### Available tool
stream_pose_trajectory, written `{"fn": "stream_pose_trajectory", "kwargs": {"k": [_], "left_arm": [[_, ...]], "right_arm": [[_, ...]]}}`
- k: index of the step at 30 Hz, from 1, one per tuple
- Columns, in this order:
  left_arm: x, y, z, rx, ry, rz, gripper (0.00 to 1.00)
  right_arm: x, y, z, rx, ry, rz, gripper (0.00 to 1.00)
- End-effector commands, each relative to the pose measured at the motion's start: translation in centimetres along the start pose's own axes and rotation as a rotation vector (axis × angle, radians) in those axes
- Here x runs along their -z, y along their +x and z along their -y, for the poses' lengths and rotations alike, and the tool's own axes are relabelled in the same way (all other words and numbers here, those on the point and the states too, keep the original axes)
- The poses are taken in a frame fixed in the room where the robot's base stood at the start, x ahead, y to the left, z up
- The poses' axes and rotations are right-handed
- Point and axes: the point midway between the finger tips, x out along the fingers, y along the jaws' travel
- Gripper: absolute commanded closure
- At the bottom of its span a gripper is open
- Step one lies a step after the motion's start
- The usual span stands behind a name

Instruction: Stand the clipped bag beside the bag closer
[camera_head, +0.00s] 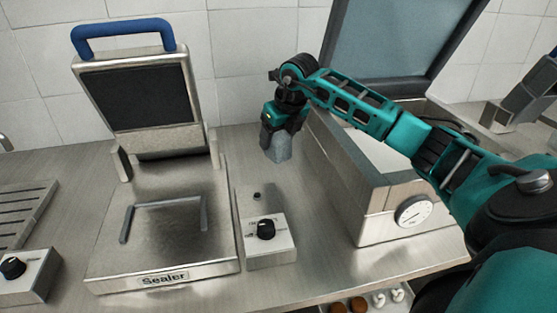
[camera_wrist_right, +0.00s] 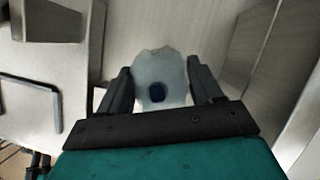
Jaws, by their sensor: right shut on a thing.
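My right gripper (camera_head: 281,126) points down over the counter, shut on a pale, translucent clipped bag (camera_head: 278,149). In the right wrist view the bag (camera_wrist_right: 160,72) sits between the two fingers, with a dark blue spot on it, perhaps the clip. The bag hangs roughly upright; I cannot tell whether its bottom touches the counter. The bag closer, a steel machine labelled "Sealer" (camera_head: 165,278), stands to the left with its blue-handled lid (camera_head: 137,88) raised. The bag is apart from it, to the right and toward the back. My left gripper is not in view.
A control box with a black knob (camera_head: 268,250) stands at the sealer's right. A steel machine with a round dial (camera_head: 375,222) and a raised lid (camera_head: 395,45) is close on the bag's right. A strip of bare counter (camera_head: 300,215) lies between. Another knob box (camera_head: 25,278) is front left.

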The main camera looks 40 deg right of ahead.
Motion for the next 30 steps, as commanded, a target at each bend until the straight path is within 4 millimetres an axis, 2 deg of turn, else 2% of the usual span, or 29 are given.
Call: {"fn": "stream_pose_trajectory", "kwargs": {"k": [3,10,17,28,29,30], "left_arm": [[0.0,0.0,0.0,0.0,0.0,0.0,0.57],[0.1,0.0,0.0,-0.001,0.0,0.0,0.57],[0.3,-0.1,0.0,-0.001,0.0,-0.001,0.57],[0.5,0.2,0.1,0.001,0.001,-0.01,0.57],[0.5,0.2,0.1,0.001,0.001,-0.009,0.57],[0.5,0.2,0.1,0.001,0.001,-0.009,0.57]], "right_arm": [[0.8,1.9,0.0,-0.002,0.0,0.0,0.76],[1.4,3.4,0.0,-0.001,0.0,0.001,0.76],[2.6,6.4,0.0,-0.001,0.001,0.0,0.76],[2.9,7.0,0.0,-0.001,0.0,0.002,0.76],[2.9,7.0,0.0,0.0,0.0,0.001,0.34],[2.9,7.0,0.0,0.0,0.0,0.001,0.3]]}}
